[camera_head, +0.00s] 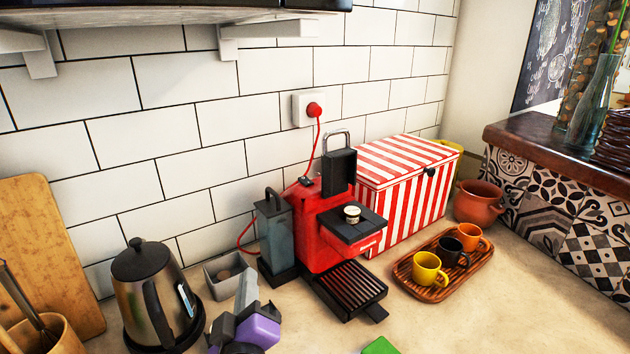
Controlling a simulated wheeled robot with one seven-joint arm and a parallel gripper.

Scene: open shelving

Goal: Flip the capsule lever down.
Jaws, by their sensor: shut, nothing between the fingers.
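The red coffee machine (318,235) stands on the counter against the tiled wall. Its capsule lever (339,168), a black block with a chrome loop handle on top, stands upright. A small pale capsule (352,212) sits on the black top plate (340,228) in front of the lever. My gripper (247,284), grey with purple parts behind it, is low at the front left of the machine. It is shut and empty, apart from the lever and below its height.
A kettle (140,290) stands left of my gripper, and a grey container (222,278) is behind it. The machine's water tank (275,235) and drip tray (350,290) are close by. A striped box (405,190) and a wooden tray (405,273) with cups are to the right.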

